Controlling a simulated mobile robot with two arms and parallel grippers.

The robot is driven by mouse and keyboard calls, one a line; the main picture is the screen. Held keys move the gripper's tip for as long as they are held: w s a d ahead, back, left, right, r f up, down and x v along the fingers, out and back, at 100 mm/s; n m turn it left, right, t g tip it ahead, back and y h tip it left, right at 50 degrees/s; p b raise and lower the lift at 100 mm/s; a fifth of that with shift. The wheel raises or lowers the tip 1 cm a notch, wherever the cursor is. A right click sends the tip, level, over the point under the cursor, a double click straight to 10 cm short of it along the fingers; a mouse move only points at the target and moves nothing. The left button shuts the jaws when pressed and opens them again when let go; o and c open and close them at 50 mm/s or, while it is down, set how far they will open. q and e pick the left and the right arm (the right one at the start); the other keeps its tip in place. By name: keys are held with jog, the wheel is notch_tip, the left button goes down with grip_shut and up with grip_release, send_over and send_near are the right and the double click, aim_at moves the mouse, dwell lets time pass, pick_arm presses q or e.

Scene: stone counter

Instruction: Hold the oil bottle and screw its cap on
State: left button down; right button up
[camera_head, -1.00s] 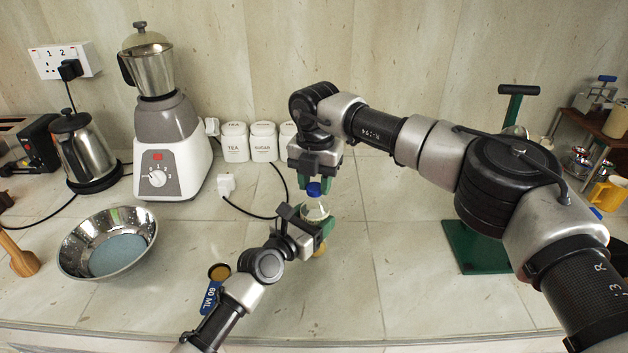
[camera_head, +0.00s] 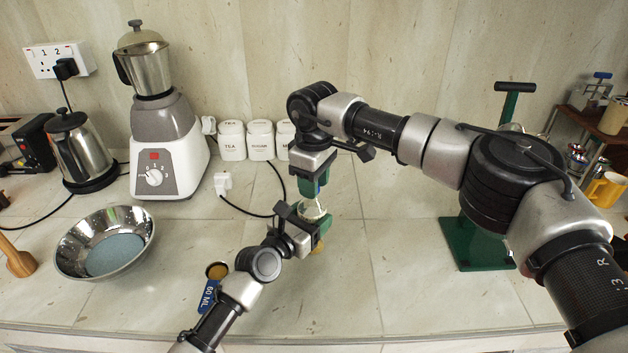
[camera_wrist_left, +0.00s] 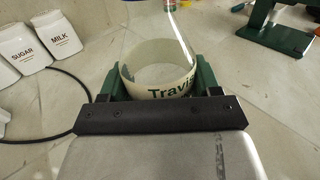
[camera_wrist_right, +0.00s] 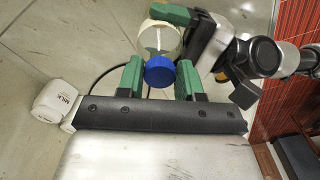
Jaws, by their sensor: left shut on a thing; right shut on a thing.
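The clear oil bottle (camera_head: 314,213) stands upright in my left gripper (camera_head: 314,224), which is shut around its body. In the left wrist view, the bottle's pale label (camera_wrist_left: 160,88) sits between the green fingers. My right gripper (camera_head: 313,186) is directly above the bottle, pointing down, shut on the blue cap (camera_wrist_right: 160,71). In the right wrist view, the cap lies between the green fingers, in line with the bottle's top (camera_wrist_right: 158,38). In the head view, the right fingers mostly hide the cap. I cannot tell whether its thread is engaged.
A steel bowl (camera_head: 74,258) and a blue-handled measuring spoon (camera_head: 208,297) lie left of the bottle. A mixer grinder (camera_head: 168,150) and white canisters (camera_head: 232,143) stand behind. A green press (camera_head: 478,244) stands at right. The counter in front of the bottle is clear.

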jog(key=o, duration=0.9)
jog(key=shift+r, duration=2.25)
jog(key=shift+c, duration=0.2)
